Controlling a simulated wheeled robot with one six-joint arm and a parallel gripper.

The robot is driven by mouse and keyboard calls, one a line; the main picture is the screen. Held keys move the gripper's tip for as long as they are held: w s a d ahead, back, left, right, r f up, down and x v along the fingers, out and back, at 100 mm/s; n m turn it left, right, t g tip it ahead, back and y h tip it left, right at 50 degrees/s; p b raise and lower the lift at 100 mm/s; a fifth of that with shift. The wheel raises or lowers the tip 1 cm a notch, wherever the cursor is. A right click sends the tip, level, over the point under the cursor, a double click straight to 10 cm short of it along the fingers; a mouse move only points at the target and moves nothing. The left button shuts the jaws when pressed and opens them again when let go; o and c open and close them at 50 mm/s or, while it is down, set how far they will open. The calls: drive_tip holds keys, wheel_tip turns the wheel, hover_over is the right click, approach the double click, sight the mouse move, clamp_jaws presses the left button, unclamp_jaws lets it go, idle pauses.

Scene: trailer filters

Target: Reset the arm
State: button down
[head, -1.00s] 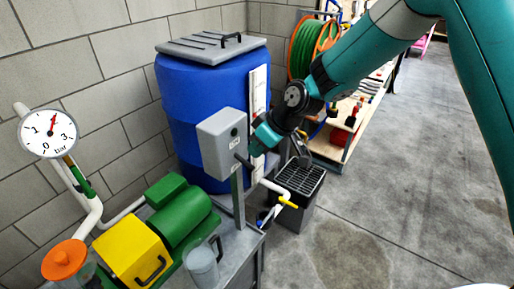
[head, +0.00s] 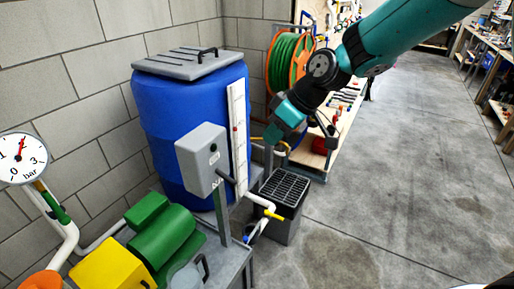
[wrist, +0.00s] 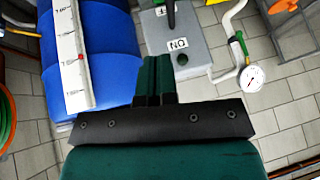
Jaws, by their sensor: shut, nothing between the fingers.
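My gripper (head: 272,134) hangs at the end of my teal arm in the head view, in front of the blue barrel's right side. In the wrist view its two dark green fingers (wrist: 154,78) lie together, shut with nothing between them. The gripper appears clear of the grey switch box (head: 202,158), which also shows beyond the fingertips in the wrist view (wrist: 190,45). The box's black lever is partly cut off at the wrist view's top edge.
The blue barrel (head: 185,120) carries a white level scale (head: 238,135). A black grated bin (head: 285,205), a green hose reel (head: 288,62) and a wooden bench (head: 318,150) stand close by. A green pump (head: 165,240) and pressure gauge (head: 22,158) are left. Grey floor is open at right.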

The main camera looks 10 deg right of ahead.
drive_tip(key=shift+s+d+r, duration=0.25)
drive_tip(key=shift+d+r, duration=0.25)
drive_tip(key=shift+d, duration=0.1)
drive_tip(key=s+r+m+g+h, duration=0.1)
drive_tip(key=s+r, duration=0.1)
drive_tip(key=s, duration=1.1)
drive_tip(key=s+d+r+m+g+h, duration=0.1)
drive_tip(key=s+r+m, duration=0.1)
drive_tip(key=s, duration=1)
drive_tip(key=shift+s+d+r+m, duration=0.2)
drive_tip(key=shift+s+r+m, duration=0.15)
drive_tip(key=shift+r, duration=0.15)
